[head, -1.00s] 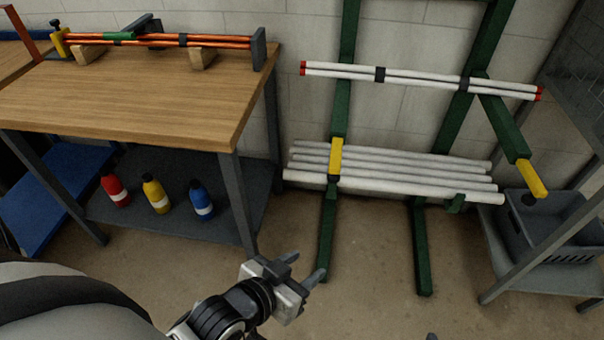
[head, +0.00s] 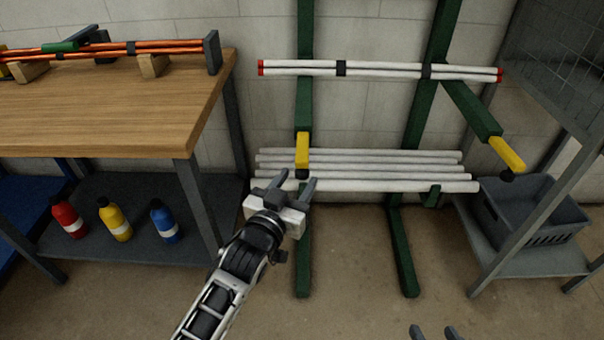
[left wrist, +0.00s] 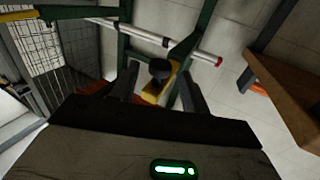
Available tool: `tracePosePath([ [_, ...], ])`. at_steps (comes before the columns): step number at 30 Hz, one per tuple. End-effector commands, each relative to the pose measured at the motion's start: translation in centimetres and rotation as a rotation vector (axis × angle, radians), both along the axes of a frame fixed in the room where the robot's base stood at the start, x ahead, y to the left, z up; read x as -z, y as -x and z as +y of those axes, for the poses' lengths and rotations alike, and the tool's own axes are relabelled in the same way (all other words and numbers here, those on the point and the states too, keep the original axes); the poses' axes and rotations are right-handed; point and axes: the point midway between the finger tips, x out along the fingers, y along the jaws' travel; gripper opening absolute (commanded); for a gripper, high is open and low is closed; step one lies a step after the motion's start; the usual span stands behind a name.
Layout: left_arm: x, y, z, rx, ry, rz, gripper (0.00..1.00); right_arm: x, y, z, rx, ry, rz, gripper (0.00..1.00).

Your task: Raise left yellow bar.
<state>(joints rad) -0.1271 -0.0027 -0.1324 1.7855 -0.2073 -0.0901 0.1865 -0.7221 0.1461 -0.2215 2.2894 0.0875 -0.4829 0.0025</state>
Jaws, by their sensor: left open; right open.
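The left yellow bar (head: 302,150) is the yellow end of a green arm on the left post of the rack, with a dark tip at its lower end. It also shows in the left wrist view (left wrist: 154,92), between my fingers in the picture, with a dark round knob at its end. My left gripper (head: 292,184) is open and empty, just below and left of the bar in the head view. I cannot tell whether it touches. My right gripper (head: 433,331) shows only its fingertips at the bottom edge, open and apart from everything.
White pipes with red ends (head: 380,69) lie across the upper rack. Several white pipes (head: 360,171) lie lower. A second yellow bar (head: 507,154) is at the right, above a grey crate (head: 533,215). A wooden workbench (head: 120,105) stands left, with bottles below it.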

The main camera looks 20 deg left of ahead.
Motion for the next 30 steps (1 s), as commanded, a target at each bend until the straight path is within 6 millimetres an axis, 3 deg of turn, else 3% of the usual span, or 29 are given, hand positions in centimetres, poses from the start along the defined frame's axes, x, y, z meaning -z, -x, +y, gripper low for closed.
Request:
tracePosePath([
  [7, 0.0, -3.0, -0.4, 0.001, 0.001, 0.000, 0.46, 0.2, 0.0, 0.0, 0.000, 0.000, -0.005, 0.45],
  [18, 0.0, -3.4, -0.4, 0.001, 0.001, 0.001, 0.46, 0.2, 0.2, 0.1, -0.001, 0.000, -0.002, 0.45],
  [23, 0.0, -3.4, -0.4, 0.001, 0.001, 0.001, 0.02, 0.2, 0.3, 0.1, -0.002, -0.001, 0.001, 0.45],
  [30, -0.3, -3.5, -0.2, -0.003, 0.004, 0.010, 0.00, -0.3, 0.3, 0.1, -0.003, 0.000, 0.001, 0.45],
])
